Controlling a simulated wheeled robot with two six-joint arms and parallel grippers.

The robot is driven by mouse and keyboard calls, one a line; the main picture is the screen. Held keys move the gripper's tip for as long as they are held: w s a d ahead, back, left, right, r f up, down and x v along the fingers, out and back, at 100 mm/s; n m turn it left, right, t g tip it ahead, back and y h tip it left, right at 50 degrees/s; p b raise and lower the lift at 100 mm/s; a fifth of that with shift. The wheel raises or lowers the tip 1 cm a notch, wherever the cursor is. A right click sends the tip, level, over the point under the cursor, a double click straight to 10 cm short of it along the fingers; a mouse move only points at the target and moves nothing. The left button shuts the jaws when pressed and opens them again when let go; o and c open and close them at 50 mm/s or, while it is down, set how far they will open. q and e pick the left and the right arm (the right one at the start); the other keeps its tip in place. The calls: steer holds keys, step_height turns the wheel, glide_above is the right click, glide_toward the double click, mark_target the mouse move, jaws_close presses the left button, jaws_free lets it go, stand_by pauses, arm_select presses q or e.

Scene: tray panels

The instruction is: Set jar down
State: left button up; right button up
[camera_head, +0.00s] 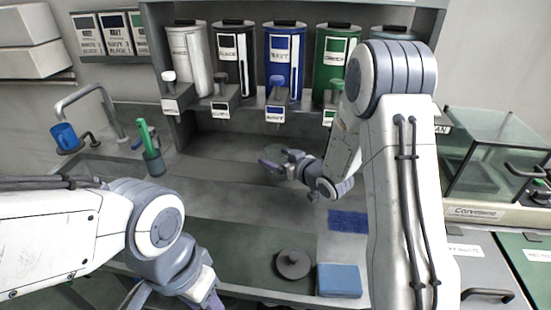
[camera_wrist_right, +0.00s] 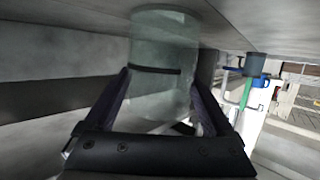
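A clear glass jar (camera_wrist_right: 162,55) stands between the fingers of my right gripper (camera_wrist_right: 160,85) in the right wrist view, with a finger against each side. In the head view my right gripper (camera_head: 275,165) is low over the grey counter, below the dispensers. The jar shows there only faintly (camera_head: 289,156), and I cannot tell whether its base touches the counter. My left gripper (camera_head: 172,297) is at the bottom edge of the head view, partly cut off, and its opening is unclear.
Several dispensers, such as the blue one (camera_head: 284,62), line the shelf behind. A dark round lid (camera_head: 293,264), a blue block (camera_head: 339,280) and a blue mat (camera_head: 348,221) lie in front. A green-handled brush stands in a holder (camera_head: 153,163) at left. A glass tank (camera_head: 497,155) is at right.

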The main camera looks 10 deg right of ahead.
steer(key=shift+o, duration=0.2)
steer(key=shift+a, duration=0.1)
steer(key=shift+r, duration=0.2)
steer(key=p+v, duration=0.2)
steer(key=v, duration=0.6)
steer(key=shift+s+d+r, duration=0.2)
steer(key=shift+d, duration=0.05)
steer(key=s+a+r+n+g+h+p, duration=0.25)
steer(key=s+a+r+g+p, duration=0.25)
steer(key=s+a+g+p, duration=0.35)
steer(key=s+a+r+g+h, duration=0.1)
steer(key=s+a+r+g, duration=0.1)
steer(key=s, duration=0.9)
steer(key=s+a+r+g+h+p, duration=0.1)
steer(key=s+a+r+g, duration=0.2)
steer(key=s, duration=0.8)
steer(key=shift+s+a+r, duration=0.2)
steer(key=shift+a+r, duration=0.45)
steer(key=shift+r, duration=0.35)
